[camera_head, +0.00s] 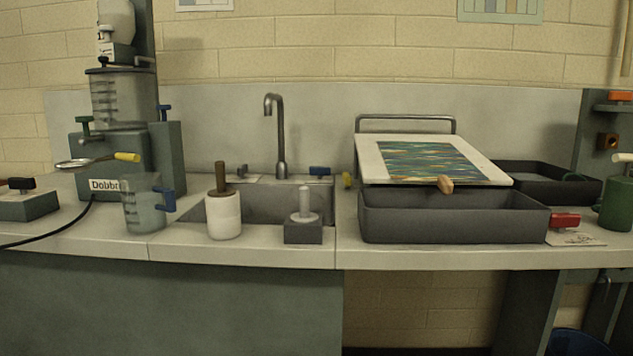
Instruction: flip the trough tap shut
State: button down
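A grey metal gooseneck spout (281,130) rises behind the grey sink trough (288,205) in the counter. To the right of its base is a small blue lever (320,171), lying roughly level. To the left of its base is a small dark fitting (243,171). A red lever (565,220) sits at the right front of the dark tray (455,222). The frame does not show clearly which of these is the trough tap, or whether it is open. No water is visible. My gripper is not in view.
A clear jug (143,207) stands left. A marbled sheet lies on a tilted white board (380,168) over the tray.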

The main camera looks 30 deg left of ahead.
aim_at(346, 177)
jog(key=k, duration=0.4)
jog(key=u, duration=1.3)
jog(key=i, duration=0.45)
jog(key=u, duration=0.05)
